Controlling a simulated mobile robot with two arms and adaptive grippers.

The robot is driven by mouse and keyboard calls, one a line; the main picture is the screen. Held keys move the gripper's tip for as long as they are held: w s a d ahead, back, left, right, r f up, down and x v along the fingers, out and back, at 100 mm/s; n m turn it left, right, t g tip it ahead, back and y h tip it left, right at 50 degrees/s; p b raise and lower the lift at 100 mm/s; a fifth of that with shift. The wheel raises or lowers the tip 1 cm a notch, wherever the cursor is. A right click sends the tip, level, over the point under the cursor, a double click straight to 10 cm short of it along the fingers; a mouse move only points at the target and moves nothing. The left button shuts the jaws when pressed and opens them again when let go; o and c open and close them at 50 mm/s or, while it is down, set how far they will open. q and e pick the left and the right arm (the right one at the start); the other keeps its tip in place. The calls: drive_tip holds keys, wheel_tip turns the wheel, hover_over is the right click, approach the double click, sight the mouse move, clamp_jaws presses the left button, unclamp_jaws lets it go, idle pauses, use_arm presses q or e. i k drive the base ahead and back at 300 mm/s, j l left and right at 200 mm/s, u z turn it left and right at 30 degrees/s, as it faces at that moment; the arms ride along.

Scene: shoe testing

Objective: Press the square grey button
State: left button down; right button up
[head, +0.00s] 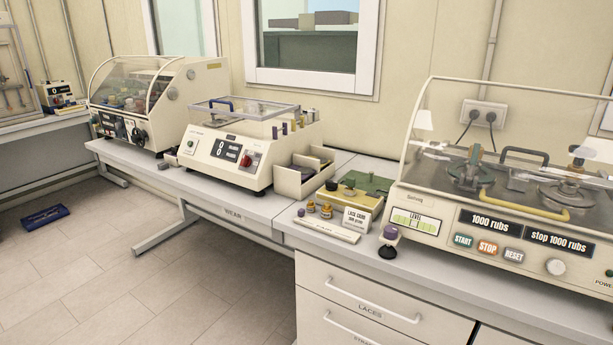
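No clearly square grey button can be made out at this size. The nearest machine (432,233), at the right, has a row of small labelled buttons: a green START button (463,241), an orange STOP button (488,247) and a pale grey RESET button (513,255). A round pale knob (556,267) sits to their right. The middle machine (205,165) has a dark display (226,149) and a red switch (246,160) on its front. The far-left machine (178,85) has small dark controls too small to tell. Neither of my grippers is in view.
A purple-topped stamp-like object (389,240), small amber bottles (326,210) and a card (357,220) stand on the bench left of the nearest machine. An open box (290,183) stands farther back. A blue tray (45,217) lies on the floor; the tiles (150,285) in front are clear.

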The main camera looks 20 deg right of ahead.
sight(516, 255)
drive_tip(key=z, duration=1.8)
